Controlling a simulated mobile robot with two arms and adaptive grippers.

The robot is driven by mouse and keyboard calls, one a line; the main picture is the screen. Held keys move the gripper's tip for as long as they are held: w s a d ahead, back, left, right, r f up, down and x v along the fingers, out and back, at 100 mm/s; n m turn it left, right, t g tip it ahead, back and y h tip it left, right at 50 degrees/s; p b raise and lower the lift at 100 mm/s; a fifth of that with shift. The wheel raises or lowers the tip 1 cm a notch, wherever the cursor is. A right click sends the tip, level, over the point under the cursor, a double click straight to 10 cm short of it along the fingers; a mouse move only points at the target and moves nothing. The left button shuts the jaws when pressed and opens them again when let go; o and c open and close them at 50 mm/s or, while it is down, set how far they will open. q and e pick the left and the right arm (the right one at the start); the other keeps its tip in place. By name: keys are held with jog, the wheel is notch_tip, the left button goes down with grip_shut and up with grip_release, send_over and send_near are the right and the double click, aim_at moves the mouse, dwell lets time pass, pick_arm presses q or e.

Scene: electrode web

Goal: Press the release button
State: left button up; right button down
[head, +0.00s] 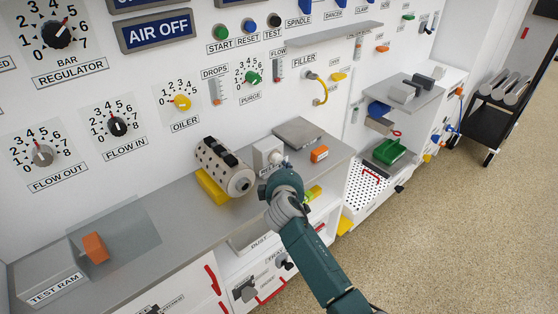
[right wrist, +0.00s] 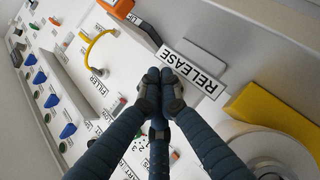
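A small white box (head: 266,150) stands on the grey counter in the head view, with a label on its front partly covered by my right arm. In the right wrist view a white label reading RELEASE (right wrist: 194,69) lies right beside my fingertips. My right gripper (right wrist: 161,78) has its fingers drawn together, with nothing seen between them. In the head view the right gripper (head: 278,163) is at the front of the white box. The button itself is not clearly visible, and I cannot tell whether the fingertips touch it. My left gripper is out of view.
A perforated metal roller (head: 222,165) on a yellow cradle (head: 212,187) stands left of the box. An orange block (head: 319,154) and a grey plate (head: 298,131) lie to its right and behind. Another orange block (head: 95,248) is far left.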

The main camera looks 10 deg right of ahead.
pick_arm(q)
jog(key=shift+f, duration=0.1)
pick_arm(e)
jog(key=shift+w, duration=0.1)
dwell(0.3)
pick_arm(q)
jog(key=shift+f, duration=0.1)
pick_arm(e)
jog(key=shift+w+a, duration=0.2)
jog(key=shift+w, duration=0.1)
pick_arm(q)
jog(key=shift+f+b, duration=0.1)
jog(key=shift+b, duration=0.2)
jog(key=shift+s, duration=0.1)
pick_arm(e)
jog(key=shift+w, duration=0.15)
